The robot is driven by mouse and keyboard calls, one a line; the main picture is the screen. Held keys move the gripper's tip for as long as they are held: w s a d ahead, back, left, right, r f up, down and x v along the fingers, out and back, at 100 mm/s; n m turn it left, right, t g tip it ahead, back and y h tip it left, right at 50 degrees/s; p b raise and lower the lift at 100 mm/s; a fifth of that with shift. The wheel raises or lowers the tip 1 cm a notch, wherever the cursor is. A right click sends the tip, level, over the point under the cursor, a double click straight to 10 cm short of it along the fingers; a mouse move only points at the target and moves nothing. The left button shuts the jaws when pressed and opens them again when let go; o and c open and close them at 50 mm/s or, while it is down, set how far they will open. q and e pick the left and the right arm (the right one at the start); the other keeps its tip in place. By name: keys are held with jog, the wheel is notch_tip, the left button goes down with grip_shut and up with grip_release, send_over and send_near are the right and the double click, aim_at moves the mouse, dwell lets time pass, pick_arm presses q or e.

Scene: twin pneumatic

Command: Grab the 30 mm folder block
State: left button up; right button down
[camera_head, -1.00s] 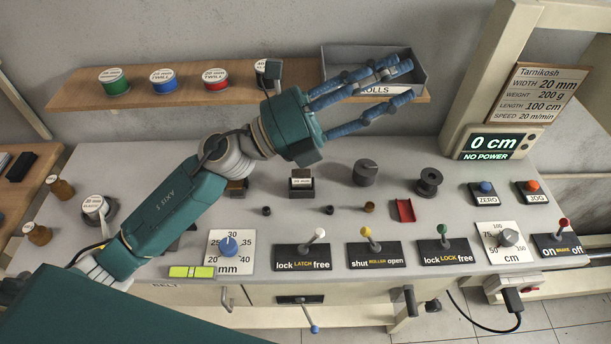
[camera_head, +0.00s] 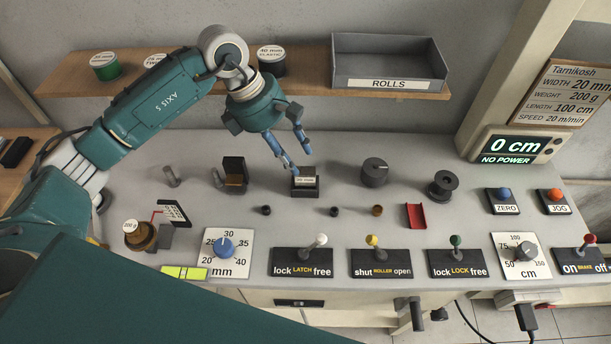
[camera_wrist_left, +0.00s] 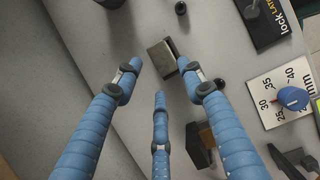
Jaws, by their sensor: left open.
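A small dark block with a pale label (camera_head: 305,181) stands on the grey bench top, near the middle; its label is too small to read surely. In the left wrist view this metallic grey block (camera_wrist_left: 163,56) lies just beyond the fingertips. My left gripper (camera_head: 298,162) is above and slightly behind the block, pointing down, with its blue fingers spread. In the left wrist view the left gripper (camera_wrist_left: 160,72) is open and empty, its fingertips around the near side of the block. I cannot tell whether any finger touches it. My right gripper is not in view.
An open dark block with a brown inside (camera_head: 235,177) stands to the left. A black knob (camera_head: 374,172), a spool (camera_head: 442,186) and a red channel piece (camera_head: 416,216) lie to the right. Levers, including the latch lever (camera_head: 318,243), line the front. The shelf holds a grey rolls tray (camera_head: 388,85).

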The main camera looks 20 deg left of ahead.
aim_at(302, 167)
pick_arm(q)
jog(key=p+x, duration=0.1)
jog(key=x, duration=0.4)
jog(key=shift+d+p, duration=0.1)
jog(key=shift+p, duration=0.2)
jog(key=shift+w+d+f, duration=0.1)
jog(key=shift+d+f, duration=0.05)
jog(key=shift+f, duration=0.3)
jog(key=c, duration=0.8)
jog(key=shift+c, duration=1)
jog(key=shift+r, duration=0.1)
